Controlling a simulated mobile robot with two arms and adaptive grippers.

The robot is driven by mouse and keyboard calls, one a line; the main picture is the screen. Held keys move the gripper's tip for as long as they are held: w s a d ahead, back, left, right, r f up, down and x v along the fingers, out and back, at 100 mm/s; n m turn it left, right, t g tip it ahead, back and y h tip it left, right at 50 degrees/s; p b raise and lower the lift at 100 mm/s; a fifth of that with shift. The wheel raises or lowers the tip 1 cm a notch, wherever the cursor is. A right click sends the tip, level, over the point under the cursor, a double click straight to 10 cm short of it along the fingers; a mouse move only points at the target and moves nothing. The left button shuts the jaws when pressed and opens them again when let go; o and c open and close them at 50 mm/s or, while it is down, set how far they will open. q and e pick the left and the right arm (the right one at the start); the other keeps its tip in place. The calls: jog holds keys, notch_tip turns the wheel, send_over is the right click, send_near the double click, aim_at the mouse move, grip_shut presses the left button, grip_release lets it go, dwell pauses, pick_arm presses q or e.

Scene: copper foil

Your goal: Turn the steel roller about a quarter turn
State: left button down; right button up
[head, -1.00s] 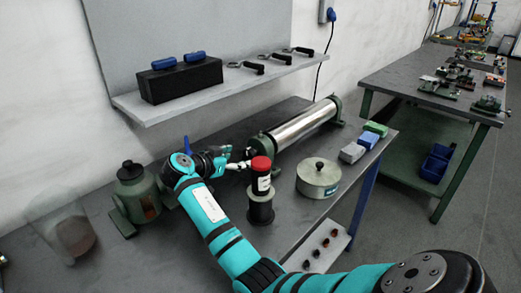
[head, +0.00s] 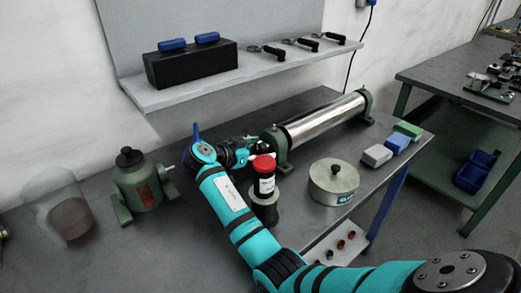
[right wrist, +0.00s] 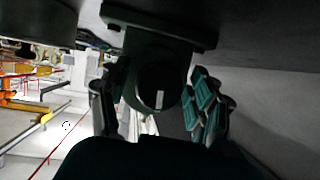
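The steel roller (head: 325,120) is a shiny cylinder lying across the bench between two green end supports. My right gripper (head: 262,151) is at the roller's near left end, partly hidden behind a red-capped bottle. In the right wrist view, my right gripper (right wrist: 157,104) has its two fingers apart, one on each side of a dark round shaft end (right wrist: 158,90) with a pale mark on its face. I cannot tell whether the fingers touch it. My left gripper is not in view.
The red-capped bottle (head: 264,178) stands on a dark spool-like base close beside my right gripper. A round lidded tin (head: 333,185) and several coloured blocks (head: 398,143) stand in front of the roller. A green device (head: 140,185) stands to the left. A shelf (head: 255,78) hangs above.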

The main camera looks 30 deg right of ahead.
jog(key=c, duration=1)
jog(key=shift+o, duration=0.2)
jog(key=shift+r, duration=0.1)
jog(key=shift+n+g+p, duration=0.3)
jog(key=shift+n+g, duration=0.1)
jog(key=shift+n, duration=0.1)
jog(key=shift+n+g+p, duration=0.35)
jog(key=shift+n+g, duration=0.15)
jog(key=shift+n, duration=0.3)
jog(key=shift+d+n+g, duration=0.1)
jog(key=shift+n+g, duration=0.7)
jog(key=shift+n, duration=0.1)
jog(key=shift+n+g, duration=0.4)
jog(key=shift+n, duration=0.2)
jog(key=shift+s+n+g+h+b, duration=0.1)
jog(key=shift+n+g+h+b, duration=0.5)
jog(key=shift+n, duration=0.6)
jog(key=n+g+b, duration=0.2)
jog(key=n, duration=0.1)
jog(key=shift+r+h, duration=0.1)
jog(key=shift+h, duration=0.3)
